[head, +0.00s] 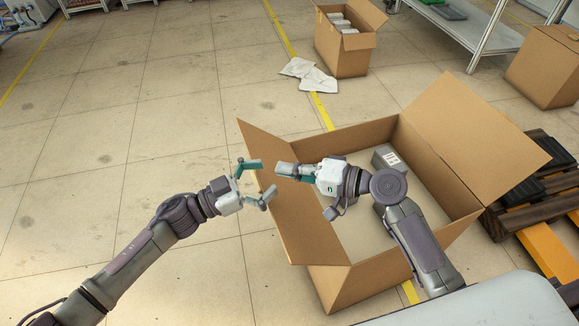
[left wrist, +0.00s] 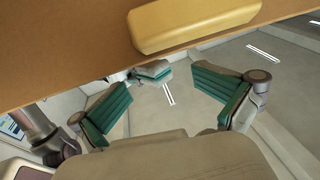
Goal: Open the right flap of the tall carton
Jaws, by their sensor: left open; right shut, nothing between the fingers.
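A large open carton (head: 345,285) stands at centre right in the head view; I take it for the tall carton. Its right flap (head: 475,130) leans up and outward, away from the opening. Its left panel (head: 285,205) slants outward on the near left. My left gripper (head: 264,180) is open and empty just outside that left panel. My right gripper (head: 279,171) is shut and empty above the carton's left side, its fingertips close to the left gripper. The left wrist view shows the open left fingers (left wrist: 163,82) below a brown cardboard panel (left wrist: 70,55).
A grey box (head: 384,158) with a white label lies inside the carton. A smaller carton (head: 342,58) stands behind, another (head: 545,65) at far right. Dark pallets (head: 535,195) stand right of the carton. A yellow block (left wrist: 190,22) shows in the left wrist view. Floor at left is clear.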

